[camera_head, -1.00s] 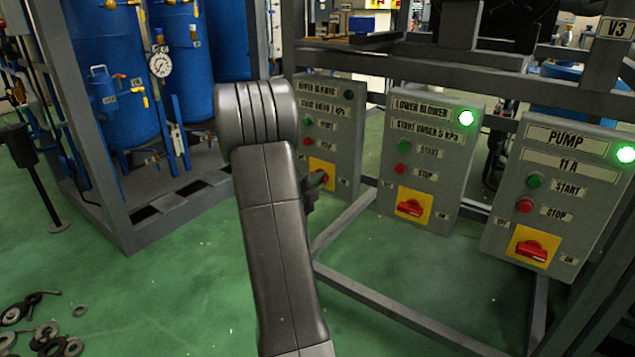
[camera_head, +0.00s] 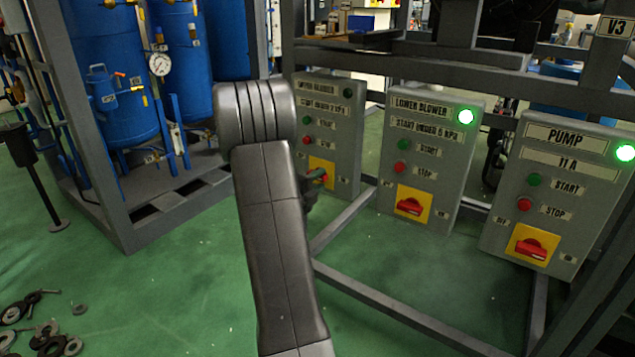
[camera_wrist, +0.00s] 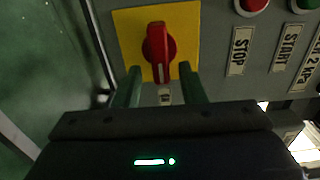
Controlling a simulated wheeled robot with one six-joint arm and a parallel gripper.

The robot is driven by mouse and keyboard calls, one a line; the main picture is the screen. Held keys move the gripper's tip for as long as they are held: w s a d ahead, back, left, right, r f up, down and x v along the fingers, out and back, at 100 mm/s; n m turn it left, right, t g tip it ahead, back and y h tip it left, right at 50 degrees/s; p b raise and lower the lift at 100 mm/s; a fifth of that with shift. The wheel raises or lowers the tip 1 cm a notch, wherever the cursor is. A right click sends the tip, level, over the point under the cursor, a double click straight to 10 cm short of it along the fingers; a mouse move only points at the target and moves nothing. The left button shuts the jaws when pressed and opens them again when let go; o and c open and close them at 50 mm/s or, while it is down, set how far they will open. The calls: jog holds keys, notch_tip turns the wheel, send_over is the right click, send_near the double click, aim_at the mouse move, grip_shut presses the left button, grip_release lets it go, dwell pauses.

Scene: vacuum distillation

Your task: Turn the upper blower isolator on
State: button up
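The upper blower panel (camera_head: 338,108) is the left one of three grey boxes in the head view, partly behind my arm. Its lamp (camera_head: 348,93) is dark. Its isolator is a red rotary handle (camera_wrist: 159,52) on a yellow plate (camera_wrist: 128,27) in the wrist view. My gripper (camera_wrist: 162,76) is at the isolator, its two green fingers spread apart with the lower end of the red handle between their tips. I see gaps on both sides of the handle. In the head view my gripper (camera_head: 318,176) is small and mostly hidden by my arm.
The lower blower panel (camera_head: 425,155) and pump panel (camera_head: 555,190) stand to the right, with green lamps lit. Red stop (camera_wrist: 252,5) and green start buttons sit beside the isolator. Frame bars (camera_head: 345,220) run low in front. Loose metal rings (camera_head: 50,335) lie on the floor.

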jog(key=shift+s+a, duration=0.35)
jog(key=shift+s, duration=0.1)
jog(key=p+v, duration=0.3)
jog(key=v, duration=0.9)
jog(key=shift+s+a, duration=0.15)
jog(key=shift+s, duration=0.15)
jog(key=shift+w, duration=0.1)
jog(key=b+x, duration=0.3)
jog(key=x, duration=1)
jog(key=shift+w+d, duration=0.25)
jog(key=shift+w, duration=0.05)
jog(key=shift+s+a, duration=0.15)
